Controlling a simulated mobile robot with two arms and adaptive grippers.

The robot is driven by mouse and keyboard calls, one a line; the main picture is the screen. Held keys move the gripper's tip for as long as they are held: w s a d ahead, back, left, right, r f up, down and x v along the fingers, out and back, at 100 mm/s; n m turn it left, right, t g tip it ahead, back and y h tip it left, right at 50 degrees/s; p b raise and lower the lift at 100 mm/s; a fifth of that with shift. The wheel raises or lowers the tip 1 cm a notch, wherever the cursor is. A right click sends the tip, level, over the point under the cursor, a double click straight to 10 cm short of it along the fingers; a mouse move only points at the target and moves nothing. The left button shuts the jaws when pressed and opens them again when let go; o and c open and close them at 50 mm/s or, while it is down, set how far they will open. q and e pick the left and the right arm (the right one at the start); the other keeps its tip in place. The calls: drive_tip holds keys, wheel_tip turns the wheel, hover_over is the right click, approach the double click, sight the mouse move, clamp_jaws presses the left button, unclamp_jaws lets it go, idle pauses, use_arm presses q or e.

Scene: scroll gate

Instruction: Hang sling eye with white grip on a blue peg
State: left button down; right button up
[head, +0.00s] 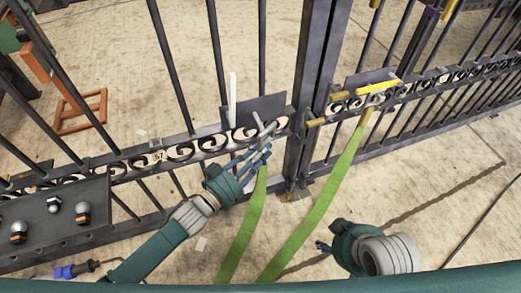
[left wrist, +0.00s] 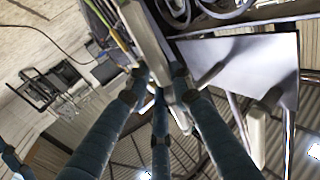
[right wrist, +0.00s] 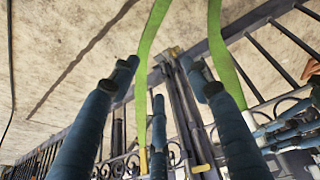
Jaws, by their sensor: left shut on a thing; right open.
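My left gripper (head: 258,155) is shut on the pale grey-white end of a green sling (head: 255,205), in front of the left dark plate (head: 262,109) on the gate. In the left wrist view, a pale bar (left wrist: 152,45) lies by its fingers, beside the plate (left wrist: 245,70). A grey peg (left wrist: 213,72) sticks out from that plate. Whether the sling's eye is around a peg cannot be told, and I make out no clearly blue peg. A second green strap (head: 318,205) runs up to the right plate. My right gripper (head: 323,245) is open and empty, low above the floor.
A white upright bar (head: 232,98) stands by the left plate, and a yellow bar (head: 378,88) by the right plate. Gate posts (head: 308,90) stand between them. A dark tray (head: 55,220) with several small parts is at left. Floor around my right gripper is clear.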

use_arm(q)
drive_tip(key=shift+r, duration=0.1)
use_arm(e)
drive_tip(key=shift+r, duration=0.1)
use_arm(q)
drive_tip(key=shift+s+d+p, duration=0.25)
drive_tip(key=shift+s+p, duration=0.1)
drive_tip(key=shift+s, duration=0.45)
drive_tip(key=shift+s+d+p, duration=0.3)
drive_tip(key=shift+s+p, duration=0.05)
drive_tip(key=shift+s, duration=0.4)
drive_tip(key=shift+s+d+p, duration=0.25)
drive_tip(key=shift+s+p, duration=0.1)
drive_tip(key=shift+s, duration=0.45)
use_arm(e)
drive_tip(key=shift+s+d+r+g, duration=0.25)
drive_tip(key=shift+s+r, duration=0.1)
drive_tip(key=shift+s, duration=0.2)
drive_tip(key=shift+s+d+r+g, duration=0.1)
drive_tip(key=shift+s+r+g, duration=0.2)
drive_tip(key=shift+s, duration=0.25)
